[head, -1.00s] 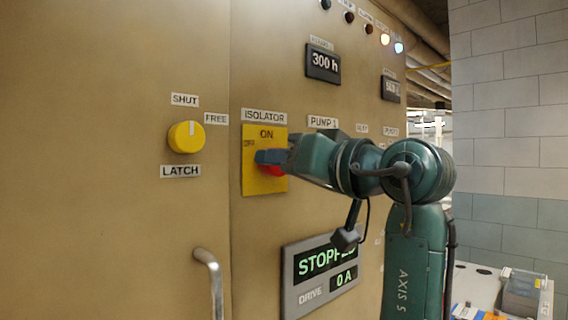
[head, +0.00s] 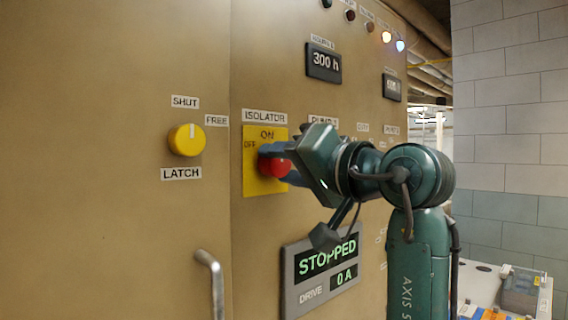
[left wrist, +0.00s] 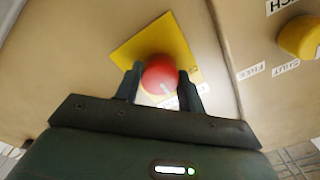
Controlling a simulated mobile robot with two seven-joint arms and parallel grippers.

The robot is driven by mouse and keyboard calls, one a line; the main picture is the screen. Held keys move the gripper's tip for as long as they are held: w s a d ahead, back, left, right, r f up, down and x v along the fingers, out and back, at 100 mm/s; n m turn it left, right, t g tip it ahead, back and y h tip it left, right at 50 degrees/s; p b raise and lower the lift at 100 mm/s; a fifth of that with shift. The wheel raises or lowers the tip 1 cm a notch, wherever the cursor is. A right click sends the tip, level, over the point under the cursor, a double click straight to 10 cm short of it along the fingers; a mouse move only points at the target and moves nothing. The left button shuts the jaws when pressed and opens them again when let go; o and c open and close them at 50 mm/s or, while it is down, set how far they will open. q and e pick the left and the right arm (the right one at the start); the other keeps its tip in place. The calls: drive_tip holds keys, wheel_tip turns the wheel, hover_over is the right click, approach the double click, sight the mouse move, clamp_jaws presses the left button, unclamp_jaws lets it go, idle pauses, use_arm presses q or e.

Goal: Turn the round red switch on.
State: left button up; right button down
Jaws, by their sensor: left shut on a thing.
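The round red switch (head: 277,167) sits on a yellow plate (head: 252,183) marked ON at the top and OFF at the left, under the ISOLATOR label. My left gripper (head: 270,153) is at the switch, its jaws turned at a tilt. In the left wrist view the red switch (left wrist: 160,76) is between the two fingers of the left gripper (left wrist: 160,82), which is shut on it. A white mark on the switch points toward the white label at the plate's edge. The fingers partly hide the switch in the head view. My right gripper is not in view.
A yellow LATCH knob (head: 187,140) is left of the switch, with a metal handle (head: 212,280) below. The drive display (head: 322,270) reads STOPPED and 0 A. A bench (head: 485,282) with items stands at lower right.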

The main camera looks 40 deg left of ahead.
use_arm(q)
drive_tip(key=o, duration=1)
drive_tip(key=shift+c, duration=0.2)
drive_tip(key=s+d+b, duration=0.1)
drive_tip(key=d+b, duration=0.2)
drive_tip(key=d, duration=1)
drive_tip(key=shift+f, duration=0.15)
drive_tip(key=shift+d, duration=0.1)
